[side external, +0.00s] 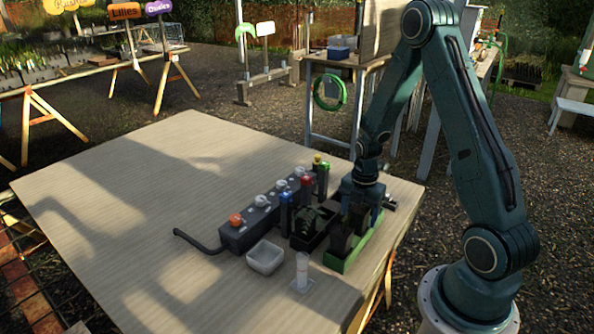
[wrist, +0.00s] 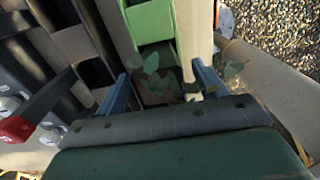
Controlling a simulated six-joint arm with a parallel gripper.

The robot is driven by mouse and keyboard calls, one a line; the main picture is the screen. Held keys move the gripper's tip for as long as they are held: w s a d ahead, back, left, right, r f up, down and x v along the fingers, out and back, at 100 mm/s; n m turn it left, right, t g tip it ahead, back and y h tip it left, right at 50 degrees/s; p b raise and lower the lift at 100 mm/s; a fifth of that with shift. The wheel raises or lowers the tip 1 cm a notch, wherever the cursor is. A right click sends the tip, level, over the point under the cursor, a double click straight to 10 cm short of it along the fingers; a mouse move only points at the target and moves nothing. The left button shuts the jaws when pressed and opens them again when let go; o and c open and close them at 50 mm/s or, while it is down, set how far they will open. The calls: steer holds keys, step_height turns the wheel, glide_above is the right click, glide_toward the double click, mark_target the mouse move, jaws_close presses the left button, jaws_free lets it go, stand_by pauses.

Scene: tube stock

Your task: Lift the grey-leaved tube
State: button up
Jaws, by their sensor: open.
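Grey-green leaves (wrist: 151,64) show between the fingers in the wrist view, over a dark opening in the green rack (wrist: 150,20). They look like the top of the grey-leaved tube; its body is hidden. My gripper (wrist: 163,88) is open, with one blue finger on each side of the leaves and a gap to each. In the side view my gripper (side external: 350,228) is low over the green rack (side external: 345,264), and I cannot make out the leaves there.
A black rack (side external: 308,238) stands close to the left of the green rack. Beyond it is a dark box (side external: 232,238) with knobs and upright red, blue and green pieces. A white tray (side external: 265,258) and clear cylinder (side external: 302,270) stand in front. The table's left (side external: 120,190) is clear.

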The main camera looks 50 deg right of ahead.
steer(key=shift+f, duration=0.4)
steer(key=shift+c, duration=0.2)
steer(key=c, duration=1.1)
